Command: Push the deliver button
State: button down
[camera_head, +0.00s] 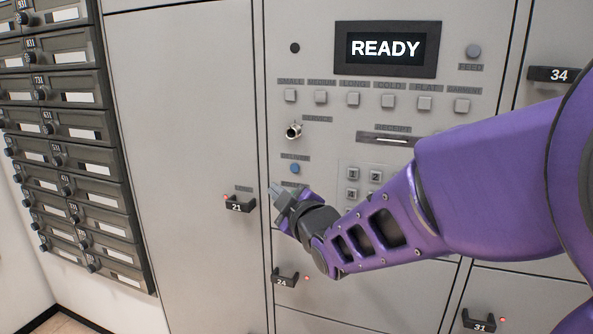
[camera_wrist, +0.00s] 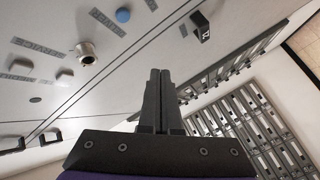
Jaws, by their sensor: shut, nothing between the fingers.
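The deliver button (camera_head: 295,169) is a small round blue button on the grey panel, below its label and a metal key lock (camera_head: 293,131). My gripper (camera_head: 277,190) is shut and empty, a little below and to the left of the button. In the wrist view, the blue button (camera_wrist: 123,15) shows at the upper left, and my gripper's closed fingers (camera_wrist: 160,75) point upward to the right of it. The fingers look apart from the button. The display (camera_head: 386,49) reads READY.
A row of square buttons (camera_head: 388,101) runs under the display, and a keypad (camera_head: 363,182) sits right of the deliver button. Locker handle 21 (camera_head: 239,204) sticks out at the left, handle 24 (camera_head: 285,277) below. Small mailboxes (camera_head: 80,130) line the left wall.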

jog(key=p, duration=0.2)
send_near(287, 168)
jog(key=shift+w+a+f, duration=0.2)
jog(key=shift+w+a, duration=1.3)
jog(key=shift+w, duration=0.05)
dwell(1.0)
jog(key=shift+w+d, duration=0.15)
jog(key=shift+w, duration=0.25)
jog(key=shift+w+d+b, duration=0.15)
jog(key=shift+w+b, duration=0.2)
dwell(0.6)
jog(key=shift+s, duration=0.1)
jog(key=shift+s+b, duration=0.35)
jog(key=shift+b, duration=0.05)
jog(key=shift+s+a, duration=0.25)
jog(key=shift+s, duration=0.05)
